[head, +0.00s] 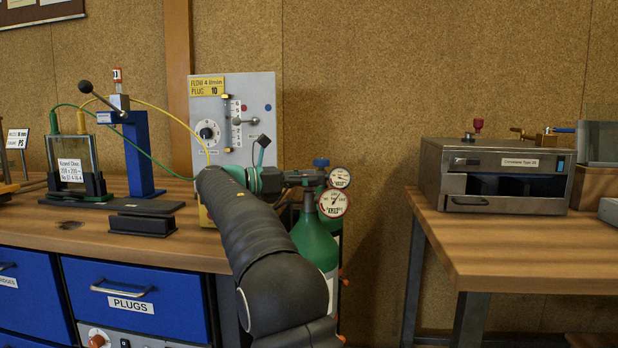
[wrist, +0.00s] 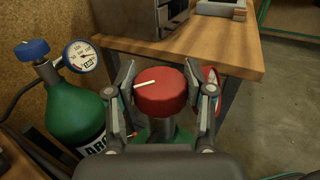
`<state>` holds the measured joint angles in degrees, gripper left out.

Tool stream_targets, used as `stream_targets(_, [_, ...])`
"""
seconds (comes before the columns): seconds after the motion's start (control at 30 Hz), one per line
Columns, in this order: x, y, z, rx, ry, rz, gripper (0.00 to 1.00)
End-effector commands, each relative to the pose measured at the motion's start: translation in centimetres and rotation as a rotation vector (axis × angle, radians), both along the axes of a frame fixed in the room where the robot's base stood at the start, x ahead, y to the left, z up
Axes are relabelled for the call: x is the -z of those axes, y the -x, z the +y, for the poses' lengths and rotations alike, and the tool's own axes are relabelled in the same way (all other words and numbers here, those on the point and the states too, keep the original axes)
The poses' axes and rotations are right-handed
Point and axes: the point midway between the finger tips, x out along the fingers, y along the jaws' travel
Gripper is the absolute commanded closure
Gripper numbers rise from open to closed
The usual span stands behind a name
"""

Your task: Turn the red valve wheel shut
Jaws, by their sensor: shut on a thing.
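The red valve wheel (wrist: 162,92) sits on top of a green gas cylinder and has a white mark on its upper left. In the wrist view my gripper (wrist: 165,88) has one finger on each side of the wheel and is shut on it. The green cylinder (head: 315,240) stands beside the bench, partly behind my arm.
A second green cylinder (wrist: 75,118) with a blue wheel (wrist: 32,49) and a gauge (wrist: 80,55) stands close on the left. The right bench (head: 510,240) carries a metal oven (head: 507,178). The left bench holds a flow panel (head: 233,120) and a blue stand (head: 140,150).

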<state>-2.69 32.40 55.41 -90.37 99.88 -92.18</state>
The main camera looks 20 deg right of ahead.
Motion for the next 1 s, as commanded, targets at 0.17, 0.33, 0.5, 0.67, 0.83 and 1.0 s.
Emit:
stream_targets(0.17, [0.03,-0.12,0.00,0.051,0.000,0.000,0.82])
stream_targets(0.33, [0.01,-0.09,0.00,0.075,0.001,0.001,0.82])
stream_targets(0.5, [-0.03,-0.06,-0.01,0.082,0.001,0.000,0.82])
stream_targets(0.67, [-0.04,-0.06,-0.02,0.082,0.001,0.000,0.82])
stream_targets(0.83, [-0.05,-0.06,-0.04,0.082,0.001,0.000,0.32])
stream_targets(1.0, [-0.03,-0.02,-0.05,0.083,0.001,0.000,0.21])
